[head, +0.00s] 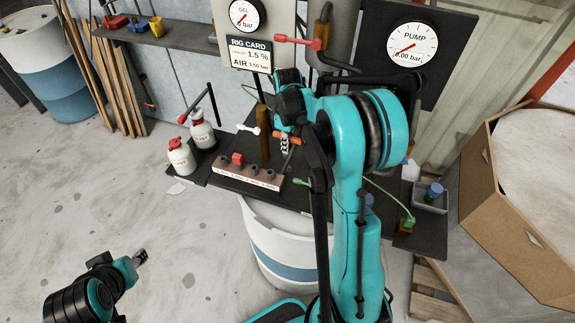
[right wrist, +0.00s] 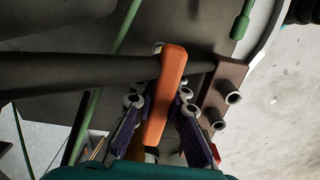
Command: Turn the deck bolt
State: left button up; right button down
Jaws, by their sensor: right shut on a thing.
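An orange handle (head: 287,138) shows over the dark bench top in the head view, with a small coiled silver part below it. In the right wrist view the orange handle (right wrist: 168,90) stands upright between the two fingers of my right gripper (right wrist: 160,110), which is shut on it. My right gripper (head: 288,127) is partly hidden by its arm in the head view. I cannot tell whether the handle belongs to the deck bolt; no bolt head shows clearly. My left gripper (head: 140,257) is low at the left, apart from the bench; its finger gap is unclear.
Two white bottles (head: 182,157) stand left, a grey tray (head: 430,198) right. Gauges (head: 411,46) hang behind. A dark bar (right wrist: 75,72) crosses behind the handle. Floor at left is clear.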

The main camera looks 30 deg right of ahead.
jog(key=shift+f+b, duration=1.75)
jog(key=shift+f, duration=0.55)
jog(key=shift+f+b, duration=0.9)
jog(key=shift+f, duration=0.2)
jog(key=m, duration=0.4)
jog(key=shift+m, duration=0.3)
jog(key=m+b, duration=0.1)
jog(key=m, duration=0.4)
jog(key=shift+m, duration=0.4)
jog(key=m, duration=0.5)
jog(key=shift+m, duration=0.4)
jog(key=m, duration=0.5)
jog(key=shift+m, duration=0.3)
jog(key=shift+n+b, duration=0.3)
jog(key=shift+n, duration=0.7)
